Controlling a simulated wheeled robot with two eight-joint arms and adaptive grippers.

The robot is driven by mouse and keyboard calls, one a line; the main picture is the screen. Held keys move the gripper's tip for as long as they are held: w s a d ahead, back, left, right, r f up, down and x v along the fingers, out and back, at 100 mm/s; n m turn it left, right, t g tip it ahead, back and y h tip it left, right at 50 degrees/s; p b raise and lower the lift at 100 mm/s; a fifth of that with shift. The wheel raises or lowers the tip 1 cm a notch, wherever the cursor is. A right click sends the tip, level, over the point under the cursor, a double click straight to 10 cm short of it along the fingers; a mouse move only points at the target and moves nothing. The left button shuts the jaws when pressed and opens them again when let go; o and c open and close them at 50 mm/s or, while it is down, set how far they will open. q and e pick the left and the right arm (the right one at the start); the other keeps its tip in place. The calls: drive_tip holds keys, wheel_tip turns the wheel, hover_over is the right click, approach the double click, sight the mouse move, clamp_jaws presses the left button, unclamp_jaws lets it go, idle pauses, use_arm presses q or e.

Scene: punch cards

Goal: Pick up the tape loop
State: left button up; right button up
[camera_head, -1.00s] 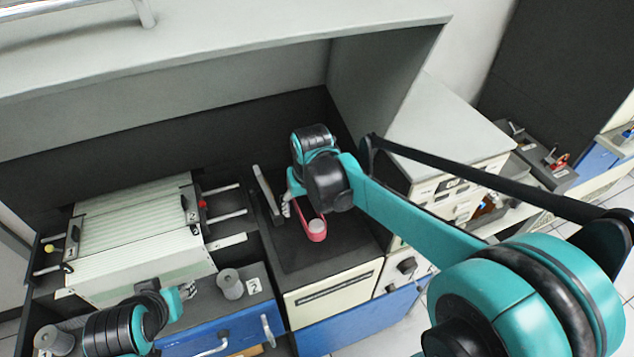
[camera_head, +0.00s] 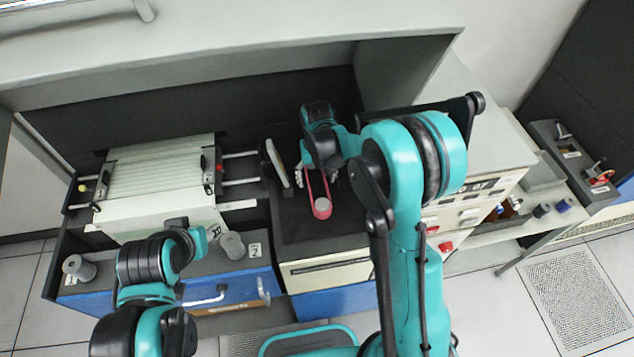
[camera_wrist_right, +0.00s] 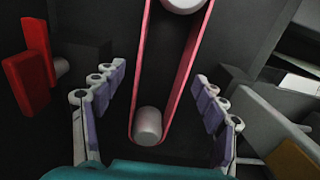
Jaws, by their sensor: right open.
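The tape loop (camera_head: 326,188) is a pink-red band on the dark top of the machine, right of centre in the head view. In the right wrist view the loop (camera_wrist_right: 188,62) runs around two pale round posts, a near one (camera_wrist_right: 148,126) and a far one (camera_wrist_right: 184,3). My right gripper (camera_wrist_right: 157,97) is open, with its fingers on either side of the loop's near end and apart from it. In the head view the right gripper (camera_head: 315,178) is over the loop, partly hidden by its wrist. My left gripper (camera_head: 207,234) is at lower left; its fingers are unclear.
A pale upright plate (camera_head: 277,163) stands just left of the loop. A red block (camera_wrist_right: 28,80) shows left in the wrist view. A ribbed white unit (camera_head: 155,180) and grey spools (camera_head: 232,245) are further left. A cabinet wall (camera_head: 405,70) rises behind right.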

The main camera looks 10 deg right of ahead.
drive_tip(key=shift+f, duration=0.6)
drive_tip(key=c, duration=1.1)
drive_tip(key=shift+o, duration=0.2)
wheel_tip(320, 180, up, 10)
drive_tip(key=shift+p, duration=0.45)
drive_tip(key=shift+r, duration=0.2)
drive_tip(key=shift+r+p, duration=1.9)
drive_tip(key=shift+r, duration=0.95)
